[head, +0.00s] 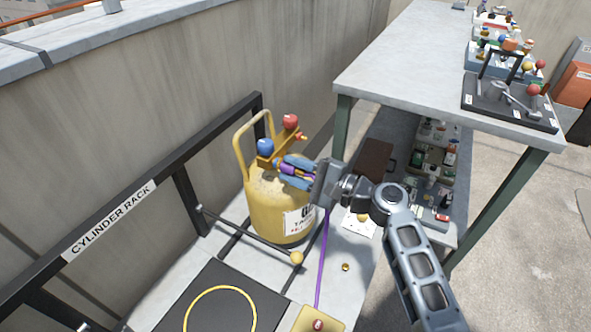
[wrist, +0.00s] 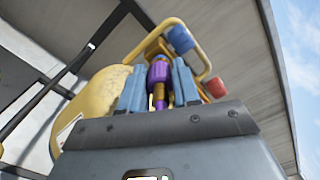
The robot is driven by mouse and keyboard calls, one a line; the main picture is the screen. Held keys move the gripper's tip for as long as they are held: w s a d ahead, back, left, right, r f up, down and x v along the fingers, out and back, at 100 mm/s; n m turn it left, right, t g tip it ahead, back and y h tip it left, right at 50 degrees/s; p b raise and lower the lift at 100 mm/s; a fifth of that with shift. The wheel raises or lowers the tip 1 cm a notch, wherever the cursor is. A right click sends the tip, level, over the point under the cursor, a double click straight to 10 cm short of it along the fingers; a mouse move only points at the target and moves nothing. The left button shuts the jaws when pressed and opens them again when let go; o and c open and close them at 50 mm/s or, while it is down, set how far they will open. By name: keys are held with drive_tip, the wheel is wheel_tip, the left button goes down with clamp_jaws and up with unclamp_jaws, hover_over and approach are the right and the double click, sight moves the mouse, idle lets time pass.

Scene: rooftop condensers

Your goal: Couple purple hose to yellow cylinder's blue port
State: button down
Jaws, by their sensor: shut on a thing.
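The yellow cylinder (head: 275,205) stands upright in the rack, with a yellow handle, a blue knob (head: 265,147) and a red knob (head: 290,121) on top. It also shows in the wrist view (wrist: 106,92). My gripper (head: 296,168) is at the cylinder's top, its blue fingers shut on the purple hose end (wrist: 160,75). The hose end has a brass-coloured part and points at the valve below the blue knob (wrist: 181,39). Whether it touches the blue port is hidden by the fingers. The purple hose (head: 322,257) hangs down from my gripper.
A black bar labelled cylinder rack (head: 110,220) runs along the wall at left. A thin rod with a round yellow end (head: 296,258) crosses in front of the cylinder. A grey table (head: 420,65) stands at right, with boxes below. A small brass piece (head: 346,267) lies on the platform.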

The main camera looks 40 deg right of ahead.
sight(305, 175)
drive_tip(key=c, duration=0.7)
unclamp_jaws()
drive_tip(key=shift+c, duration=0.2)
drive_tip(key=shift+s, duration=0.1)
drive_tip(key=shift+p+v, duration=0.35)
drive_tip(key=shift+v, duration=3.25)
